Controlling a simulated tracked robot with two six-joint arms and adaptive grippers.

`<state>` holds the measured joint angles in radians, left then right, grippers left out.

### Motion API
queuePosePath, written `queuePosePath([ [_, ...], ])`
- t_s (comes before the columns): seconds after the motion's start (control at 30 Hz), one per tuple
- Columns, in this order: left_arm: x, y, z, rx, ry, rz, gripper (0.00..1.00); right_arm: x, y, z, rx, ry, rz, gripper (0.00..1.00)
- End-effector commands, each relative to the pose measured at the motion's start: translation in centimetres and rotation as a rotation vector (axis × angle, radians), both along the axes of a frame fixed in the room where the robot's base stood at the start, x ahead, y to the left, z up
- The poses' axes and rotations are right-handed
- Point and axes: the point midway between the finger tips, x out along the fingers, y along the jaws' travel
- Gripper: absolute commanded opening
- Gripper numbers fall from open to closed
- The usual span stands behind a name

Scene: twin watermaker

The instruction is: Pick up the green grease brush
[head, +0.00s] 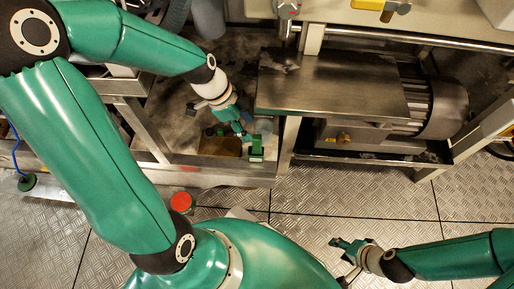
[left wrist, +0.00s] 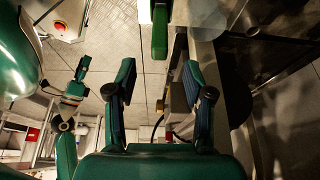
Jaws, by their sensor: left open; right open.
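A green upright piece (head: 256,148), which looks like the grease brush, is at the front edge of the metal frame, left of the steel-topped pump unit. In the left wrist view a green bar (left wrist: 159,30), likely the same piece, shows at the top, beyond the fingertips and between their lines. Its bristles cannot be made out. My left gripper (head: 238,118) is open and empty just above and left of the green piece, apart from it. Its two spread fingers also show in the left wrist view (left wrist: 158,75). My right gripper (head: 349,250) is open and empty over the floor at lower right.
A steel plate (head: 330,85) and a ribbed motor (head: 436,108) stand right of the green piece. A metal frame rail (head: 222,174) runs below it. A brownish box (head: 220,146) sits left of it. The tread-plate floor (head: 330,195) in front is mostly clear.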

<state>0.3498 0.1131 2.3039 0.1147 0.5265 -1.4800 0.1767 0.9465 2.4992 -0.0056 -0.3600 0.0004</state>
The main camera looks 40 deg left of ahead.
Motion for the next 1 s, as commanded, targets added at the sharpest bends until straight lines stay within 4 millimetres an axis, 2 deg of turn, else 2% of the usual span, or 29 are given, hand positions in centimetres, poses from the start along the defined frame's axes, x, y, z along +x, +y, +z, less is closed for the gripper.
queuePosePath([
  [0.03, 0.1, -0.4, -1.5, -0.002, 0.004, -0.002, 0.52, 0.0, 0.0, -0.8, 0.0, 0.0, 0.0, 0.5],
  [0.13, 0.5, -0.9, -3.0, -0.001, 0.003, 0.0, 0.52, 0.0, 0.0, -1.4, 0.0, 0.0, 0.0, 0.5],
  [0.47, 1.0, -1.6, -5.1, 0.0, 0.002, 0.004, 0.52, 0.0, 0.0, -2.1, 0.0, 0.0, 0.0, 0.5],
  [0.73, 1.8, -2.9, -8.8, -0.001, 0.003, 0.003, 0.52, 0.0, 0.0, -3.7, 0.0, 0.0, 0.0, 0.5],
  [1.0, 2.0, -3.2, -9.5, 0.001, 0.001, 0.005, 0.52, 0.0, 0.0, -3.8, 0.0, 0.0, 0.0, 0.5],
])
